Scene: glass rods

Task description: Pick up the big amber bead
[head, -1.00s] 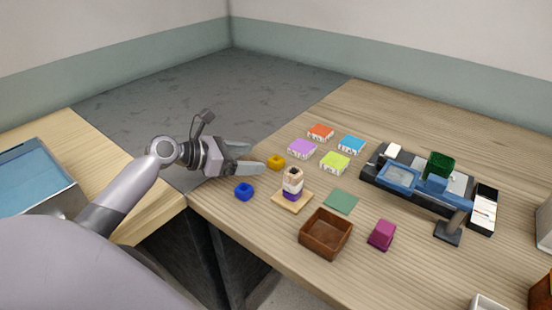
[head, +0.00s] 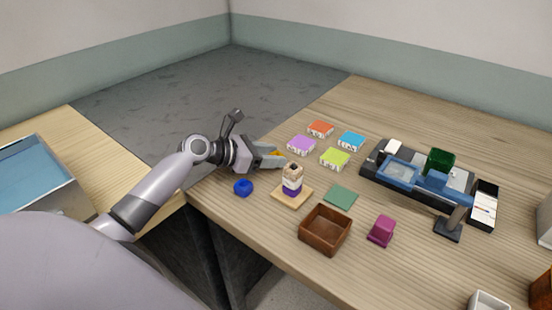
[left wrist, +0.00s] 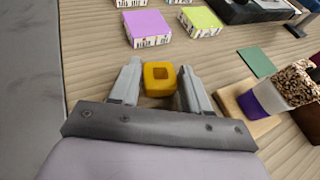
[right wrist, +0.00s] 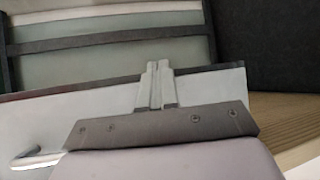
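The big amber bead (left wrist: 159,77) is a yellow-amber rounded block with a square hole in its top. It sits on the wooden table, and in the left wrist view it lies between the fingertips of my left gripper (left wrist: 155,85). The fingers are open, one on each side, with small gaps to the bead. In the head view only a bit of the bead (head: 277,154) shows between the fingers of my left gripper (head: 274,155). My right gripper (right wrist: 156,85) has its fingers together, with nothing seen between them.
A wooden stand with stacked beads (head: 292,182) stands close to the right of my left gripper. A blue bead (head: 243,188) lies nearer the table edge. Purple (head: 301,145) and lime (head: 335,158) blocks lie beyond. A brown box (head: 325,232) and green square (head: 341,197) are further right.

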